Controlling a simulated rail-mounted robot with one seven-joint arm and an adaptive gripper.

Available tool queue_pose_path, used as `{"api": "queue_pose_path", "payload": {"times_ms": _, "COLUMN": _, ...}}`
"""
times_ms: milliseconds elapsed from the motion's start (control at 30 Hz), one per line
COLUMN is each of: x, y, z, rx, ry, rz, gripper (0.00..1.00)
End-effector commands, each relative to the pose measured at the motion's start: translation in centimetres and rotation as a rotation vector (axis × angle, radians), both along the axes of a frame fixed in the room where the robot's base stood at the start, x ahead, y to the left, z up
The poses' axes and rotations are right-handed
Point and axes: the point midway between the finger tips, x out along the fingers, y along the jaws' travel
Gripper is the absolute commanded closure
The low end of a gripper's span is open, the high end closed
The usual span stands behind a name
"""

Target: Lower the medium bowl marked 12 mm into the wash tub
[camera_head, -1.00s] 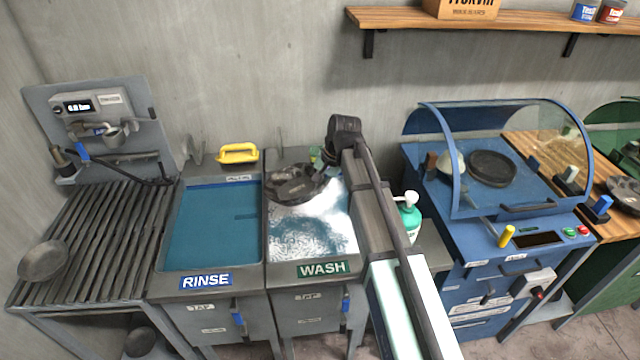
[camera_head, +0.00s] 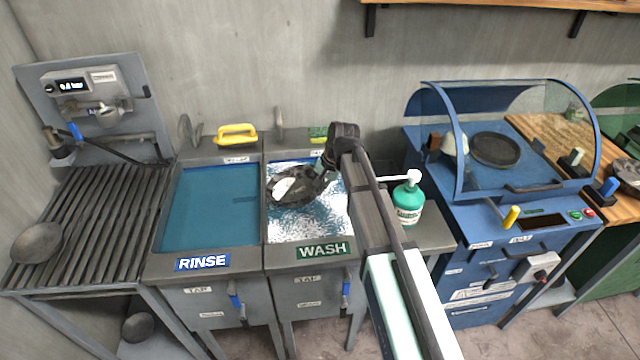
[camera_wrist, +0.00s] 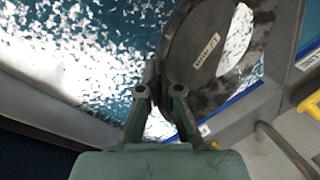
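The wash tub (camera_head: 312,229) holds bluish water with white foam and bears a green WASH label. A dark grey bowl (camera_head: 309,198) is at its left side, low at the water; white foam shows within its outline. In the wrist view the bowl (camera_wrist: 193,78) is dark and mottled with a small pale label I cannot read clearly, and foam shows in a crescent within its outline. My gripper (camera_wrist: 160,90) is shut on the bowl's near edge, its fingertips close together there. In the head view my gripper (camera_head: 322,180) reaches in from the right.
The rinse tub (camera_head: 208,208) with blue water adjoins on the left. A yellow-handled tool (camera_head: 237,133) lies behind it. A green soap bottle (camera_head: 408,200) stands right of the wash tub, near my arm. A blue machine (camera_head: 480,190) stands further right.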

Motion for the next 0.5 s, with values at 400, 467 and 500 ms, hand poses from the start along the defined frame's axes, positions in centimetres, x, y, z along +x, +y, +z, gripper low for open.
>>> {"api": "queue_pose_path", "payload": {"times_ms": 400, "x": 0.0, "y": 0.0, "z": -4.0, "rx": 0.001, "ry": 0.000, "rz": -0.001, "gripper": 1.00}}
{"api": "queue_pose_path", "payload": {"times_ms": 467, "x": 0.0, "y": 0.0, "z": -4.5, "rx": 0.001, "ry": 0.000, "rz": -0.001, "gripper": 1.00}}
{"api": "queue_pose_path", "payload": {"times_ms": 500, "x": 0.0, "y": 0.0, "z": -4.8, "rx": 0.001, "ry": 0.000, "rz": -0.001, "gripper": 1.00}}
